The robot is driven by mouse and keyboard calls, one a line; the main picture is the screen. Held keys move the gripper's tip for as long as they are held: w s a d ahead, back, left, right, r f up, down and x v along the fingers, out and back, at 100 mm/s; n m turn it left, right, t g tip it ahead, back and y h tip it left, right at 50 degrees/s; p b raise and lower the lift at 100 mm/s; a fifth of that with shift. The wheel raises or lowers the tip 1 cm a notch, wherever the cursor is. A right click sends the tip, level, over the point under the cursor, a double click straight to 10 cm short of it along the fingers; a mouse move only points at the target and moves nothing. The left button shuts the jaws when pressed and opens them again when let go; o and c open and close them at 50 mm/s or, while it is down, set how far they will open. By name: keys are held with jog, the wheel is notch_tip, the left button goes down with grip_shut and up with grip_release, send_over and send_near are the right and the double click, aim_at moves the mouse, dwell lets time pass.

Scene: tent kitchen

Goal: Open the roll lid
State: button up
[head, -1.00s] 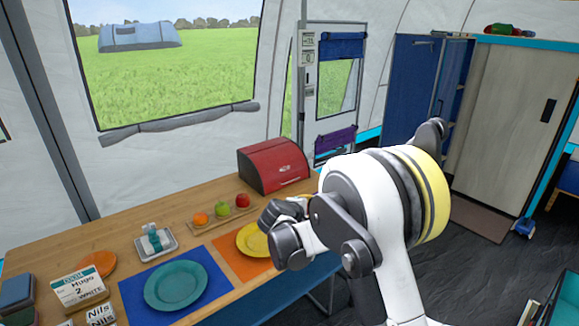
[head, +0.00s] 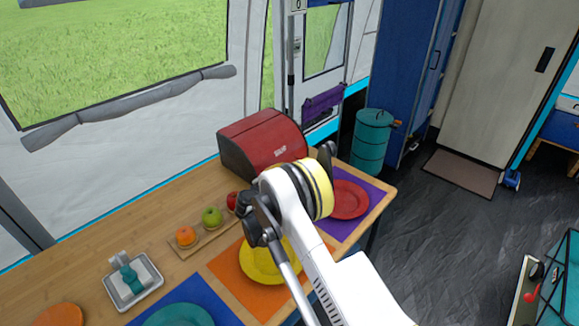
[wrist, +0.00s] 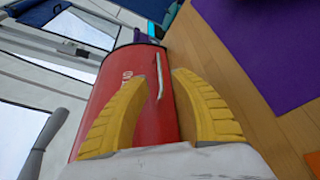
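The red bread box (head: 262,142) with a rounded roll lid stands at the far end of the wooden table, and the lid looks shut. In the wrist view the red lid (wrist: 117,78) fills the middle, with a pale bar handle (wrist: 159,76) near its edge. My gripper (wrist: 156,58) is open, its two yellow fingers spread on either side of the handle's line. I cannot tell whether they touch the lid. In the head view my arm hides the gripper's fingers and part of the box's front.
A red plate (head: 349,200) on a purple mat (head: 371,192) lies right of the box. A yellow plate (head: 262,265) on an orange mat (head: 225,270) and a fruit tray (head: 205,243) stand nearer. A teal canister stack (head: 370,142) stands beyond the table.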

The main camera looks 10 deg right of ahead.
jog(key=b+x, duration=0.2)
jog(key=x, duration=0.5)
jog(key=shift+w+f, duration=0.1)
grip_shut()
